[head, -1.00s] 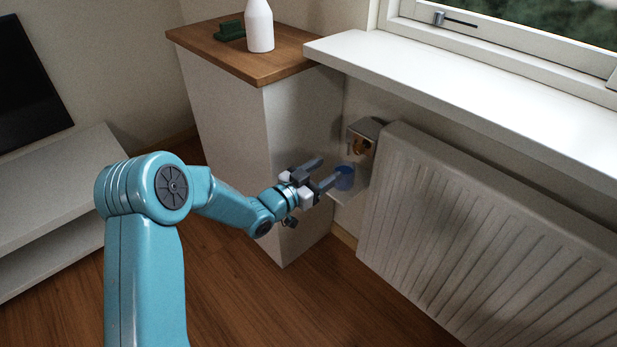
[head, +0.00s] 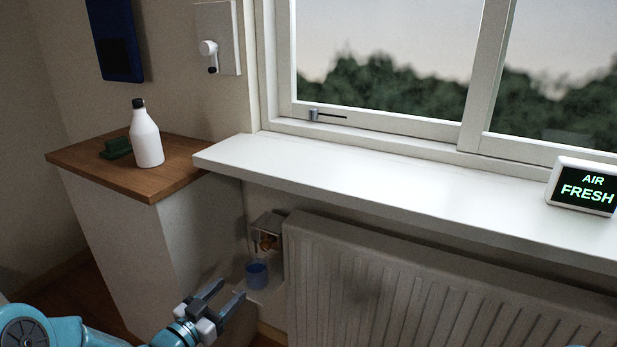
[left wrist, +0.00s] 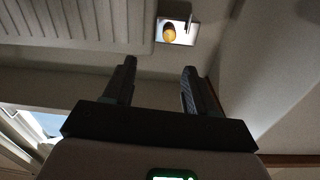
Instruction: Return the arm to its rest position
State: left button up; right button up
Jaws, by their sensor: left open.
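My left gripper (head: 232,289) is at the lower middle of the head view, its two fingers apart with nothing between them. It is below and left of a small blue cup (head: 257,274), with a visible gap. My teal left arm (head: 80,335) comes in along the bottom left edge, mostly out of frame. In the left wrist view, the open fingers (left wrist: 159,67) show empty, with a lit box holding a brass fitting (left wrist: 169,33) beyond them. My right gripper is not in view.
The cup stands on a small ledge below the brass fitting (head: 267,242), between a cabinet (head: 110,235) and a radiator (head: 390,290). A white sill (head: 370,190) juts out above. A white bottle (head: 146,140) stands on the cabinet. A sign (head: 582,187) reads AIR FRESH.

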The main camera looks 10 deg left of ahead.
pick_arm(q)
jog(key=s+d+f+n+g, duration=0.1)
jog(key=s+d+f+g, duration=0.1)
jog(key=s+d+f, duration=0.3)
jog(key=s+d+f+n+g+y, duration=0.1)
jog(key=s+d+f+g, duration=0.15)
jog(key=f, duration=0.45)
jog(key=s+d+f+n+g, duration=0.2)
jog(key=s+d+f+g, duration=0.1)
jog(key=d+f, duration=0.3)
jog(key=s+f+n+g+y, duration=0.15)
jog(key=s+f+g, duration=0.3)
jog(key=s, duration=0.45)
jog(key=s+f+n+g, duration=0.2)
jog(key=s+f+g, duration=0.25)
jog(key=s, duration=0.55)
notch_tip(320, 180, up, 28)
jog(key=p, duration=2.8)
jog(key=shift+d+f, duration=0.1)
jog(key=shift+f, duration=0.1)
jog(key=shift+d, duration=0.1)
